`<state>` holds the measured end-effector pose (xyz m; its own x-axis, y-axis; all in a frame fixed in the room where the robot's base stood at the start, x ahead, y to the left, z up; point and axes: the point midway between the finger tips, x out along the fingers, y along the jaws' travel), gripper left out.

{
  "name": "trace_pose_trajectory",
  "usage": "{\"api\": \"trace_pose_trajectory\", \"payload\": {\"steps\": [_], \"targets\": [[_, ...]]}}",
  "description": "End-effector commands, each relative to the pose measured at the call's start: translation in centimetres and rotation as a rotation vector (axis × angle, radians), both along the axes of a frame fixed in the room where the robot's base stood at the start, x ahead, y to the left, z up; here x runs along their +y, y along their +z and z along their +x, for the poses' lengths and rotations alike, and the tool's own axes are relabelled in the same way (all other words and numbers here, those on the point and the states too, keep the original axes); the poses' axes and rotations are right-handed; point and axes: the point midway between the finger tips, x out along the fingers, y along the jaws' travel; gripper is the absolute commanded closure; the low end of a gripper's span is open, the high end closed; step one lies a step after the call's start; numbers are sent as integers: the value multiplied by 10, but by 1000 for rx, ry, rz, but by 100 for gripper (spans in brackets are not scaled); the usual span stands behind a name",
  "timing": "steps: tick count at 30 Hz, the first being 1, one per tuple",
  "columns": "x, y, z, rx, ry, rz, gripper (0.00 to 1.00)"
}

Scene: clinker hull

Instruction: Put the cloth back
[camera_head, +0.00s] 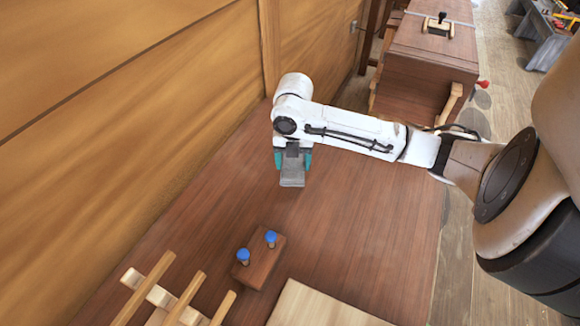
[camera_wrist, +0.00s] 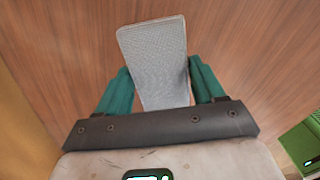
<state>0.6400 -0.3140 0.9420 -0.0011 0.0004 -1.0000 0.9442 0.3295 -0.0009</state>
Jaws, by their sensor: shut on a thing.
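The cloth (camera_wrist: 155,55) is a grey, finely woven flat piece between the two teal fingers of my gripper (camera_wrist: 160,95) in the wrist view. In the head view the grey cloth (camera_head: 292,172) hangs below my gripper (camera_head: 292,158), over the brown plank surface (camera_head: 340,215). My gripper is shut on the cloth. Whether the cloth touches the surface below cannot be told.
A wooden block with two blue-topped pegs (camera_head: 258,260) lies nearer on the surface. A wooden rack with several bars (camera_head: 165,295) stands at lower left, beside a pale board (camera_head: 315,308). A wooden wall (camera_head: 130,110) runs along the left. A green object (camera_wrist: 300,145) shows at lower right in the wrist view.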

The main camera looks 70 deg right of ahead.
Motion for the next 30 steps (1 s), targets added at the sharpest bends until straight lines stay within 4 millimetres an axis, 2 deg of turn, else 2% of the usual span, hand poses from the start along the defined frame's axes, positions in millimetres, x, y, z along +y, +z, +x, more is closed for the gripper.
{"api": "trace_pose_trajectory", "payload": {"steps": [6, 13, 25, 26, 30], "targets": [[-2, -15, 10, 2, 0, 2, 60], [-2, -40, 9, 0, -1, 1, 60], [-2, -46, 9, -1, 0, 0, 60], [-2, -46, 9, -1, 0, 0, 30], [-2, -45, 9, -1, 0, 0, 17]]}}
